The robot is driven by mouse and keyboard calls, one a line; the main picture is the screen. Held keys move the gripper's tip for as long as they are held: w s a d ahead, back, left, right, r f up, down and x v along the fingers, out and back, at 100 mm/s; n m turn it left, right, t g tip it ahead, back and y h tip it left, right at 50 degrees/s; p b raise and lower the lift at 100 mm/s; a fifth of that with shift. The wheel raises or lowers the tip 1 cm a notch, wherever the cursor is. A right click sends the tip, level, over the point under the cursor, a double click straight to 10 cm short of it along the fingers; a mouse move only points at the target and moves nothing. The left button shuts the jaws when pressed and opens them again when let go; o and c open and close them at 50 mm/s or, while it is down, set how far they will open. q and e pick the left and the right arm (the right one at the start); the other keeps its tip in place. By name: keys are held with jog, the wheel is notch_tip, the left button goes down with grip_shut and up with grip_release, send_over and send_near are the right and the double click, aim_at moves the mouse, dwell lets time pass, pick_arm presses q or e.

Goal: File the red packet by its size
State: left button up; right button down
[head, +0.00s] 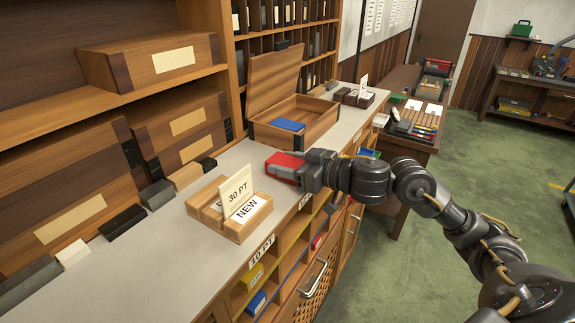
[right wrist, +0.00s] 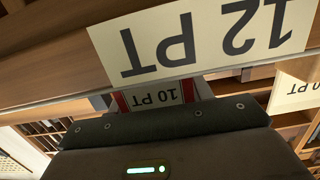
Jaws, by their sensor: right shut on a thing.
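The red packet (head: 283,166) is at the front part of the grey counter, gripped by my right gripper (head: 300,172). In the right wrist view the packet (right wrist: 121,101) shows red edges and a white label reading 10 PT upside down, partly hidden by the dark gripper body. A large 12 PT label (right wrist: 205,40), also upside down, is on a wooden edge close to the gripper. In the head view a 10 PT label (head: 262,251) is on the counter's front edge above compartments. I cannot tell whether the packet touches the counter. My left gripper is not in view.
A wooden block with a 30 PT card (head: 236,192) and NEW label stands on the counter. Behind the gripper, an open wooden box (head: 320,128) holds a blue packet (head: 288,125). Compartments below hold a yellow packet (head: 252,278) and a blue one (head: 256,304).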

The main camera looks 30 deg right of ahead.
aim_at(289, 162)
jog(key=shift+r, duration=0.65)
notch_tip(289, 162, up, 3)
jog(key=shift+d+f, duration=0.1)
jog(key=shift+f, duration=0.1)
jog(key=s+d+r+b, duration=0.6)
jog(key=s+r, duration=0.3)
jog(key=s, duration=0.3)
jog(key=shift+s+d+b, duration=0.2)
jog(key=shift+d+b, duration=0.2)
jog(key=shift+b, duration=0.1)
